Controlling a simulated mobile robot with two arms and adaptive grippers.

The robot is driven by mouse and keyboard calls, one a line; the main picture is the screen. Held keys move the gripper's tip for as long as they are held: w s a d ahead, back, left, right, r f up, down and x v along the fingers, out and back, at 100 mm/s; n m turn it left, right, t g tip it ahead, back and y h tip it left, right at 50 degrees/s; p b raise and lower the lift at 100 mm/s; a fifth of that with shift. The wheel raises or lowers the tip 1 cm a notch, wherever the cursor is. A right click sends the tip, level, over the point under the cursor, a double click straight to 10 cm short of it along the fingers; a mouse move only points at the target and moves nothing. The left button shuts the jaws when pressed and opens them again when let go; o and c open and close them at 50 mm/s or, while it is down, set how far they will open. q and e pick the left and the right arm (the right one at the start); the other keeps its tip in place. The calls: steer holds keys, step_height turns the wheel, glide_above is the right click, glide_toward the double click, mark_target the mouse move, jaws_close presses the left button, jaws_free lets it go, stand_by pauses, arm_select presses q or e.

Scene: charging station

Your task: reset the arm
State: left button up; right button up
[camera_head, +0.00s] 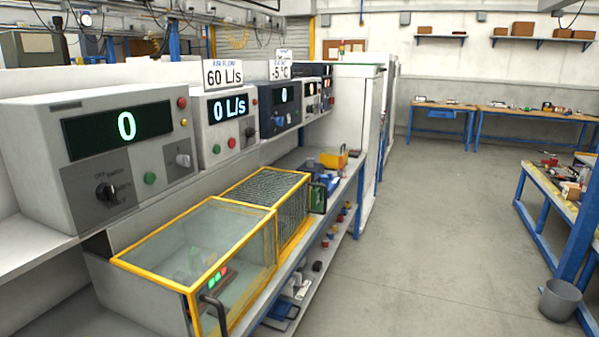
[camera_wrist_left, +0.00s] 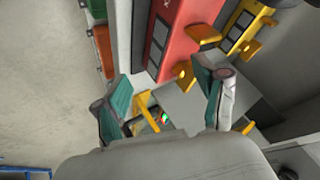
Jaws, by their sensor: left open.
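My left gripper (camera_wrist_left: 163,78) shows in the left wrist view, its two teal-padded fingers apart with nothing gripped between them. A red unit (camera_wrist_left: 185,35) with yellow handles lies beyond the fingers, and a small yellow frame (camera_wrist_left: 147,103) shows between them. I cannot tell how far these are from the fingertips. Neither arm and neither gripper shows in the head view.
In the head view, a bench on the left carries control boxes (camera_head: 112,157) with lit displays and a yellow-framed clear case (camera_head: 205,250). The grey floor (camera_head: 425,240) is open in the middle. A bin (camera_head: 560,300) stands at the right beside a blue-legged table (camera_head: 545,195).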

arm_select(q)
steer(key=s+d+f+m+g+h, duration=0.1)
steer(key=s+d+f+g+h, duration=0.2)
steer(key=s, duration=0.6)
steer(key=s+d+f+m+h, duration=0.15)
steer(key=s+d+f, duration=0.25)
steer(key=s, duration=0.4)
step_height(320, 180, down, 29)
steer(key=s+g+b, duration=0.1)
steer(key=g+b, duration=0.1)
steer(key=b, duration=0.1)
steer(key=s+a+f+b, duration=0.2)
steer(key=s+f, duration=1.4)
steer(key=f, duration=0.2)
steer(key=shift+s+a+f+g+b, duration=0.15)
steer(key=shift+s+a+g+b, duration=0.15)
steer(key=shift+s+a+g, duration=0.1)
steer(key=shift+h, duration=0.25)
